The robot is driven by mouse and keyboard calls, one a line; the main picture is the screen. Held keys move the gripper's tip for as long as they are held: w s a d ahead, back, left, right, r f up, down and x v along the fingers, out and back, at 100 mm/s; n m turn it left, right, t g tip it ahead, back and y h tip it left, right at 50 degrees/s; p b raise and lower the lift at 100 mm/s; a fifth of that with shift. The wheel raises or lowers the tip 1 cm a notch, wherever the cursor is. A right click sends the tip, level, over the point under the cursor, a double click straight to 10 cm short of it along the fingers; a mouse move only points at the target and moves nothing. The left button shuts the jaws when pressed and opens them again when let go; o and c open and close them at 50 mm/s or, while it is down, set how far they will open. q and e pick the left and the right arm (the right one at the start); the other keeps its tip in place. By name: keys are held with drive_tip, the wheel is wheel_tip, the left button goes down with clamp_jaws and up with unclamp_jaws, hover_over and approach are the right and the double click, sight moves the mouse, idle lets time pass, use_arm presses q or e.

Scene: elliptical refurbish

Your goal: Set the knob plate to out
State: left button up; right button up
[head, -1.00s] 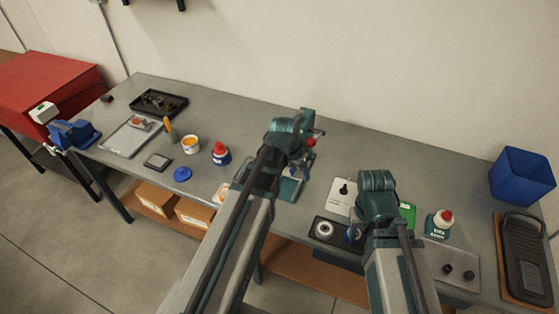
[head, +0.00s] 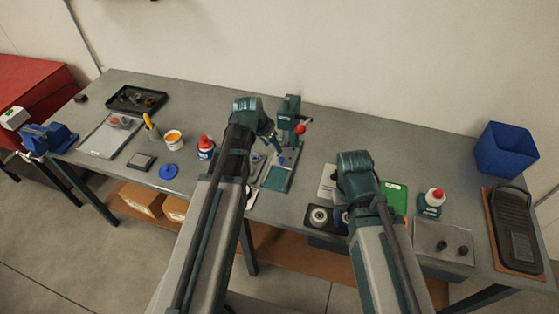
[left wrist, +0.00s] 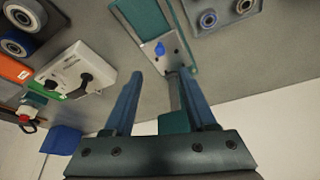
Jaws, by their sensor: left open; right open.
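The knob plate is a pale plate with a black knob, seen best in the left wrist view (left wrist: 75,70). In the head view the plate (head: 327,181) is partly hidden by my right arm, and I cannot read its setting. My left gripper (head: 270,142) is over the table by the green press, to the left of the plate. In the left wrist view its blue fingers (left wrist: 160,75) are apart and empty, with the press column behind them. The right gripper is hidden behind my right arm.
The green press (head: 285,150) stands close to my left gripper. A blue bin (head: 505,150) stands at the right.

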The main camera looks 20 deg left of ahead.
sight(281, 159)
use_arm(q)
drive_tip(key=b+x, duration=0.9)
drive_tip(key=x, duration=0.2)
drive_tip(key=shift+f, duration=0.15)
clamp_jaws()
idle(1.1)
